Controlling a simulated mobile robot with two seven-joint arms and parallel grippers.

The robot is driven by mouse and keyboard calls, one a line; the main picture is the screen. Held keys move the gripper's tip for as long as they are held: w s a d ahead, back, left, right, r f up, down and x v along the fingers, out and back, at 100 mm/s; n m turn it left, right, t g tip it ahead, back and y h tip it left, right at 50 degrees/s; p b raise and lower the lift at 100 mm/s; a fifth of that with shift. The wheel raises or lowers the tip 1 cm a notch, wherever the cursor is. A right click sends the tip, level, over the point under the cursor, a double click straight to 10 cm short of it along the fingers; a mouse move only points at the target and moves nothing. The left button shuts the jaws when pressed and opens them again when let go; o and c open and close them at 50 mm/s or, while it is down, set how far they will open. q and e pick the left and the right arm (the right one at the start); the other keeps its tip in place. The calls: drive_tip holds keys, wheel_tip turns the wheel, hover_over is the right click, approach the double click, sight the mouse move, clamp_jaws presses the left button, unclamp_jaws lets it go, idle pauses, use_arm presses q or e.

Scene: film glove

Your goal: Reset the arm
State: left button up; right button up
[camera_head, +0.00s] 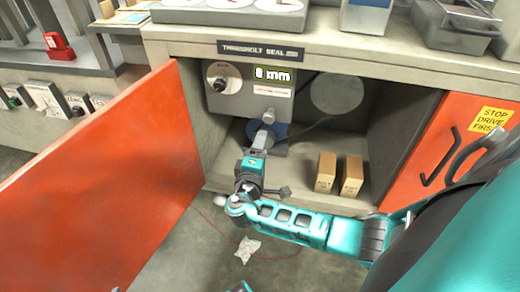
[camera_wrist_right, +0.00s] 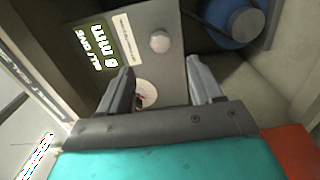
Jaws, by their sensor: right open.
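My right arm (camera_head: 290,222) reaches from the right into the open cabinet under the counter. My right gripper (camera_head: 268,137) is in front of the grey control box (camera_head: 240,98), below its display. In the right wrist view the two fingers of the right gripper (camera_wrist_right: 163,92) stand apart with nothing held between them. Past the fingers are a pale round knob (camera_wrist_right: 159,42) and a white disc (camera_wrist_right: 147,92) on the box, the disc partly hidden by the left finger. A blue round part (camera_wrist_right: 243,24) is to the right.
An orange door (camera_head: 100,180) stands swung open on the left. Two tan blocks (camera_head: 326,172) stand on the cabinet floor to the right of my gripper. Another orange door (camera_head: 450,150) with a yellow sign is at right. A white scrap (camera_head: 247,249) lies on the floor.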

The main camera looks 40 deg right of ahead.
idle(0.6)
